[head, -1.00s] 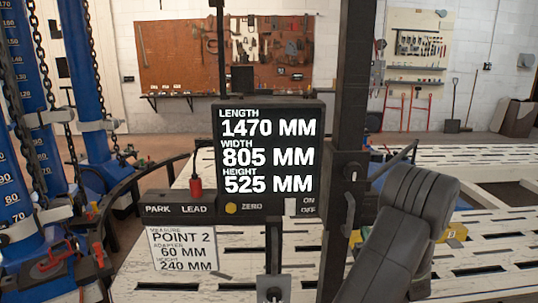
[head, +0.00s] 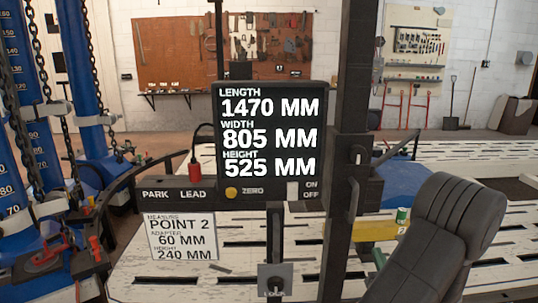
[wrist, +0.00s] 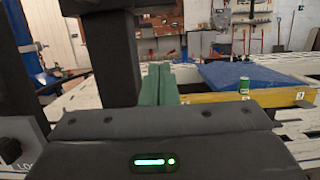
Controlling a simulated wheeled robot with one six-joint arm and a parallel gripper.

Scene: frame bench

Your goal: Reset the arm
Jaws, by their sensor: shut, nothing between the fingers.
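My gripper (wrist: 157,84) shows in the wrist view as two green fingers shut together with nothing between them, beyond its dark body with a green light. It points over the bench, left of a yellow bar. In the head view my dark arm (head: 430,235) reaches in at the lower right; the fingers are not visible there. A black display (head: 270,135) reads length 1470 mm, width 805 mm, height 525 mm. The panel below it carries the labels PARK and LEAD, a yellow ZERO button (head: 231,191) and a white ON/OFF switch (head: 293,190).
A black post (head: 345,130) stands right of the display. A lever block (head: 275,279) stands at the front. A card (head: 182,237) reads point 2. A green can (wrist: 244,85) stands on the yellow bar (wrist: 215,97). Blue columns (head: 85,80) with chains stand left.

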